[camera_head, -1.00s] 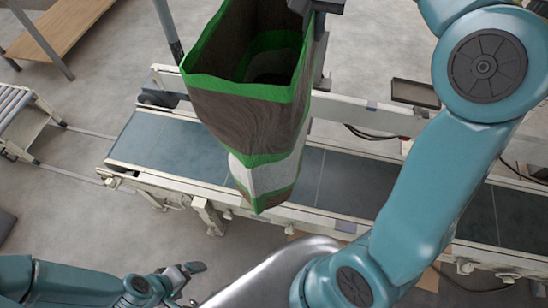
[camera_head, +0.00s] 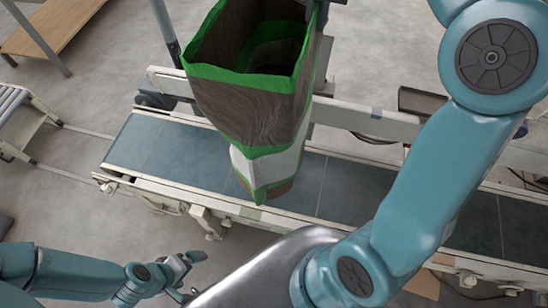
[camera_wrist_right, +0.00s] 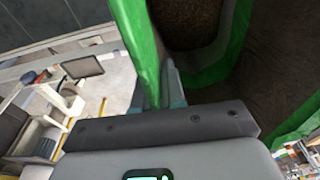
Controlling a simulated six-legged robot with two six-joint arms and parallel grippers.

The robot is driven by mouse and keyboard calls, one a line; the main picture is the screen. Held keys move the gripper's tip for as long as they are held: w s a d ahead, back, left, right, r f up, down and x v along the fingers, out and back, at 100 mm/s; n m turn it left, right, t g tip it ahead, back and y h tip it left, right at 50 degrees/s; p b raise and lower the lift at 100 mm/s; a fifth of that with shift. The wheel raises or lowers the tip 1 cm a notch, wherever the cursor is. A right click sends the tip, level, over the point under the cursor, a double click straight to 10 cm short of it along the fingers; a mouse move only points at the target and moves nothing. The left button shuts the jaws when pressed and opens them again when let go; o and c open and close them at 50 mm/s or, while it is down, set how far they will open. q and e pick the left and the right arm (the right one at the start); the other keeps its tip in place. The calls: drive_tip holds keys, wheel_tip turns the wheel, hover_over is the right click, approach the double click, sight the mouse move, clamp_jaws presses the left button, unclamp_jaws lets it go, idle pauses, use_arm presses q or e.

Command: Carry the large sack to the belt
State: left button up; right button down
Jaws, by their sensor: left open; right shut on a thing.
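The large sack (camera_head: 252,110) is brown, green and white, with an open top. It hangs upright in the head view, in front of the belt (camera_head: 180,150) as seen from my head. Whether its bottom touches the belt I cannot tell. My right gripper (camera_head: 318,8) is at the sack's upper right rim, partly cut off by the picture's top edge. In the right wrist view my right gripper (camera_wrist_right: 165,95) is shut on the sack's green rim (camera_wrist_right: 138,45), and the dark inside shows beyond. My left gripper (camera_head: 190,270) is open and empty at the lower left, well apart from the sack.
The belt has pale side rails (camera_head: 375,122) and runs across the picture. A roller conveyor (camera_head: 22,115) stands at the left, with a wooden bench (camera_head: 50,28) behind it. A grey post (camera_head: 165,25) rises left of the sack. Open floor lies at the left.

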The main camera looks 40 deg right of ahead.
drive_tip(key=shift+d+r, duration=0.15)
drive_tip(key=shift+f, duration=0.45)
drive_tip(key=shift+w+f, duration=0.1)
drive_tip(key=shift+f, duration=9.5)
drive_tip(key=c, duration=1.2)
unclamp_jaws()
drive_tip(key=shift+f, duration=0.15)
drive_tip(key=shift+s, duration=0.25)
